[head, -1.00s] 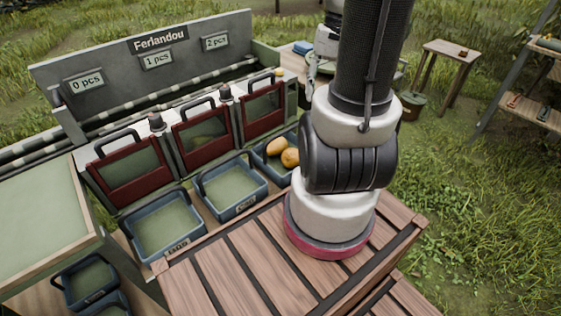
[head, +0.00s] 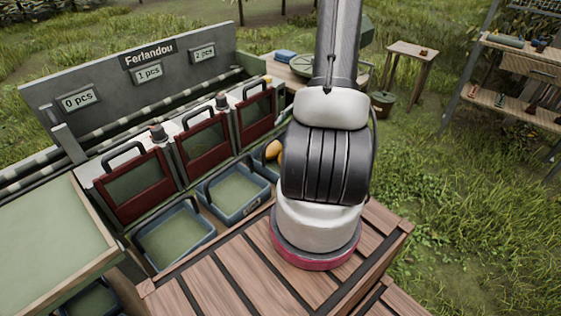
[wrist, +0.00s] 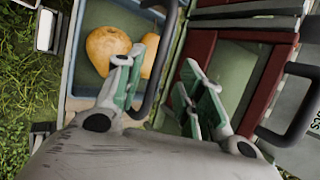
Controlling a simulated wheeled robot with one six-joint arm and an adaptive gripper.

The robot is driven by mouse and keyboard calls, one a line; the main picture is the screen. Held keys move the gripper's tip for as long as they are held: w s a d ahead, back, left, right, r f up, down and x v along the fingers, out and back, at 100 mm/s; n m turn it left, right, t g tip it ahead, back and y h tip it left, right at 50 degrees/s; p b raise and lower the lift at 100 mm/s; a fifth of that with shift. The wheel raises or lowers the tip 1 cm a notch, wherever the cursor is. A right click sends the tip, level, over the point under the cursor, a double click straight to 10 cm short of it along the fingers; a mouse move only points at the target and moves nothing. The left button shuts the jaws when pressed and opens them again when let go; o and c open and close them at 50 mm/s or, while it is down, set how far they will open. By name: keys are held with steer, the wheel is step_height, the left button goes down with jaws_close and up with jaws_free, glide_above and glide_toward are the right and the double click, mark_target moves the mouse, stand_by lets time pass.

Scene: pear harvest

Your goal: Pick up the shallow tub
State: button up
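A shallow blue tub with pears (wrist: 86,84) is at the upper left of the wrist view. Two yellow-orange pears (wrist: 106,45) lie in it. Its dark curved handle (wrist: 168,32) runs along the tub's right side. My gripper (wrist: 163,66) is open, with green-padded fingers spread on either side of the handle's line; I cannot tell whether they touch it. In the head view my arm hides most of this tub and the gripper itself. Two empty blue tubs, a middle one (head: 236,193) and a near one (head: 172,237), stand to its left.
Red-framed gates (head: 203,143) stand right behind the tubs, and one (wrist: 268,72) is close to my right finger. A grey sign board (head: 140,75) rises behind. A slatted wooden crate top (head: 215,275) lies in front. Grass is open at right, before a shelf (head: 515,80).

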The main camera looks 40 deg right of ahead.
mark_target(282, 132)
steer(key=x, duration=0.4)
steer(key=shift+a+f, duration=0.2)
steer(key=shift+f, duration=0.15)
steer(key=shift+s, duration=0.1)
steer(key=shift+c, duration=0.5)
jaws_close()
